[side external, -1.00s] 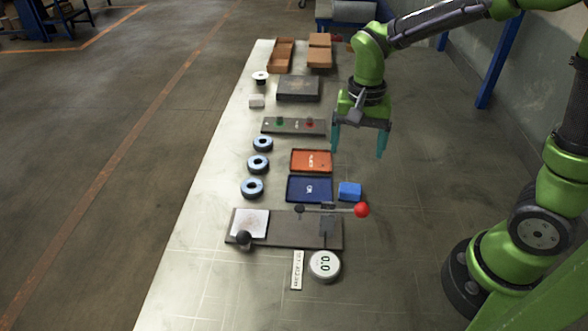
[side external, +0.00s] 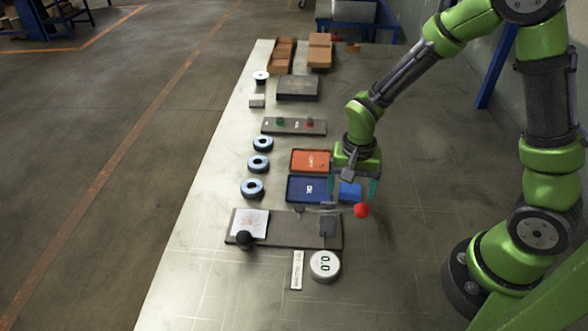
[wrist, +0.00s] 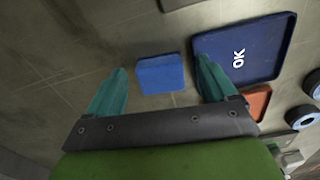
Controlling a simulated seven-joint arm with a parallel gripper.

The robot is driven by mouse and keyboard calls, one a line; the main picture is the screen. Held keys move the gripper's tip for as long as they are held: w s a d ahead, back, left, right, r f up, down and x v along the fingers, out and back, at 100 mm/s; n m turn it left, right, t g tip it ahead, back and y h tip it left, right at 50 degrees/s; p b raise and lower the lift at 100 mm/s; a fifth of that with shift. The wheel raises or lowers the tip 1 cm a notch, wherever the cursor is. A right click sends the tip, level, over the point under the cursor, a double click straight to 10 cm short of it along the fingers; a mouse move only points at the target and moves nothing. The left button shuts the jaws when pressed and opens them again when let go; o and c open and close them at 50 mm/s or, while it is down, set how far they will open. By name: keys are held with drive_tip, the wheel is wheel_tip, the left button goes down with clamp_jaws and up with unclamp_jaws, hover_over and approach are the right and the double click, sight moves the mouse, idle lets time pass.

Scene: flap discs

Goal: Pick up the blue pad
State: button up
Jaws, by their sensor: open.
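The blue pad (side external: 350,192) is a small bright blue block on the table, just right of the dark blue tray marked OK (side external: 307,196) in the side view. My gripper (side external: 352,192) is open above the pad, with one teal finger on each side of it in the picture. In the wrist view the pad (wrist: 161,74) lies ahead of and between the two open fingers (wrist: 160,85), beside the OK tray (wrist: 278,47). Nothing is between the fingers' grip. The exact height above the pad is hard to tell.
A red-knobbed lever (side external: 362,210) on a dark fixture (side external: 275,230) stands close to the pad's front. An orange tray (side external: 308,160) is behind the OK tray. Several ring-shaped discs (side external: 252,188) line the left side. The table right of the pad is clear.

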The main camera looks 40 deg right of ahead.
sight(351, 189)
drive_tip(key=shift+c, duration=0.4)
drive_tip(key=c, duration=1)
drive_tip(key=shift+r, duration=0.1)
drive_tip(key=shift+c, duration=0.2)
wheel_tip(351, 189, up, 10)
